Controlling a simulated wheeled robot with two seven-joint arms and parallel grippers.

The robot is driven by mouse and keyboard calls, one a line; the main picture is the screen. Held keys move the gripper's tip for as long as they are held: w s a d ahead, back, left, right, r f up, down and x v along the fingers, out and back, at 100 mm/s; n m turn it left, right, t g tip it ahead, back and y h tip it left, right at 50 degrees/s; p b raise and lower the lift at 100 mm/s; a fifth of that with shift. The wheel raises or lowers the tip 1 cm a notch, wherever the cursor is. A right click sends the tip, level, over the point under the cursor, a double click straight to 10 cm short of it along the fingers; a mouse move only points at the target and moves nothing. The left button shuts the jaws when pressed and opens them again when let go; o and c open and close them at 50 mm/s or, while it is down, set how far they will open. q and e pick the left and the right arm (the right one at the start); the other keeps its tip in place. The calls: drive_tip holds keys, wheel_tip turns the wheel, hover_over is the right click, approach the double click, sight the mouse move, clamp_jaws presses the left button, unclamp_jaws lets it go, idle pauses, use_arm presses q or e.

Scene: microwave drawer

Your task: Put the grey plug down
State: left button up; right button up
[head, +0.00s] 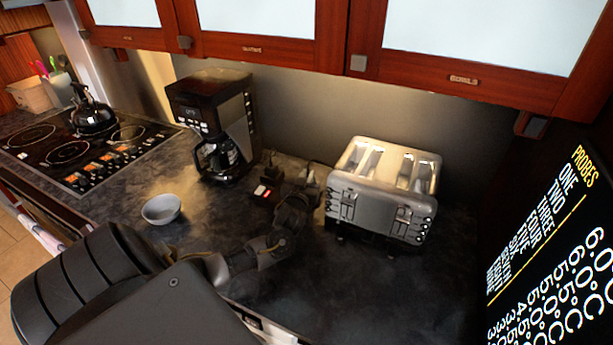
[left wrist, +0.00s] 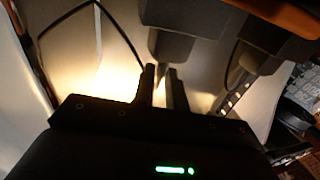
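My left arm reaches in from the lower left of the head view. Its gripper (head: 303,190) is over the counter, just left of the toaster. In the left wrist view the two narrow fingers (left wrist: 162,85) stand close together with the tapered end of a grey plug (left wrist: 186,45) between their tips. The plug's wider body lies beyond the fingertips. In the head view the plug is small and unclear beside the gripper. A second dark grey block (left wrist: 277,45) shows to the right in the wrist view. My right gripper is out of view.
The four-slot toaster (head: 383,190) stands close to the gripper's right. The coffee maker (head: 213,120) is at the back left, with a small box with a red light (head: 263,192) nearby. A grey bowl (head: 161,209) is farther left. The front counter (head: 320,290) is clear.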

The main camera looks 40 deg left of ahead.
use_arm(q)
drive_tip(key=o, duration=0.3)
drive_tip(key=b+v, duration=0.2)
drive_tip(key=v, duration=0.1)
drive_tip(key=b+v, duration=0.1)
drive_tip(key=v, duration=0.1)
drive_tip(key=shift+d+f+b, duration=0.3)
drive_tip(key=shift+d+f, duration=0.05)
drive_tip(key=shift+d, duration=0.1)
drive_tip(key=v, duration=0.4)
drive_tip(key=shift+s+r, duration=0.1)
drive_tip(key=shift+r, duration=0.2)
drive_tip(key=shift+o, duration=0.2)
drive_tip(key=shift+s+d+b, duration=0.25)
drive_tip(key=shift+s+b, duration=0.05)
drive_tip(key=shift+s, duration=0.25)
drive_tip(key=shift+o, duration=0.4)
